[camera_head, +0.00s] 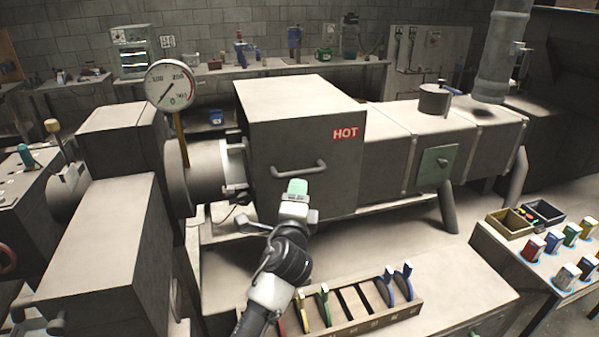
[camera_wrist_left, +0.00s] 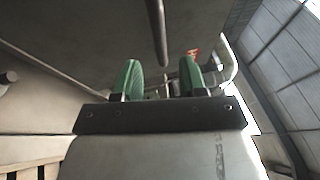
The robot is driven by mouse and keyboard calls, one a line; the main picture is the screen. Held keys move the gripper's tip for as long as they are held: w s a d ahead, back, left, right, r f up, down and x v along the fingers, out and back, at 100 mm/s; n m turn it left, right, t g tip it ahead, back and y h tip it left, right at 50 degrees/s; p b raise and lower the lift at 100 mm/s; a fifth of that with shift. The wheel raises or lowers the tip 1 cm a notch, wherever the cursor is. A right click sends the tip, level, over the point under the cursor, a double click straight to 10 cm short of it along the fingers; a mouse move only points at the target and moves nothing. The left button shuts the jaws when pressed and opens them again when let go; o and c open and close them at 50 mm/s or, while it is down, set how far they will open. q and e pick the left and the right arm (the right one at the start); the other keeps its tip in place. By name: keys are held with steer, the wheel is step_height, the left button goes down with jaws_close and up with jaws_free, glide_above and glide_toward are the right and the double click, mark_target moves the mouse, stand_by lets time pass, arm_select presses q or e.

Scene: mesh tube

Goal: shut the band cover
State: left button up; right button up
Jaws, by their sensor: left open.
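The band cover appears to be the large grey box-shaped housing (camera_head: 300,135) with a red HOT label (camera_head: 345,133). A grey bar handle (camera_head: 299,170) is on its front face. My left gripper (camera_head: 297,188) is just below and in front of the handle, with its green fingertips pointing up at it. In the left wrist view its two green fingers (camera_wrist_left: 159,82) are apart and empty. A dark bar (camera_wrist_left: 157,32) lies ahead, in line with the gap between them; contact cannot be seen. My right gripper is not in view.
A pressure gauge (camera_head: 169,85) stands left of the housing. A long grey barrel section (camera_head: 385,135) continues right, with a small pot (camera_head: 434,100) on top. Coloured blocks (camera_head: 566,271) stand at far right.

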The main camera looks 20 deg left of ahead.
mark_target(300, 171)
arm_select(q)
steer(key=p+x, duration=0.1)
steer(key=x, duration=0.6)
steer(key=shift+w+a, duration=0.1)
jaws_close()
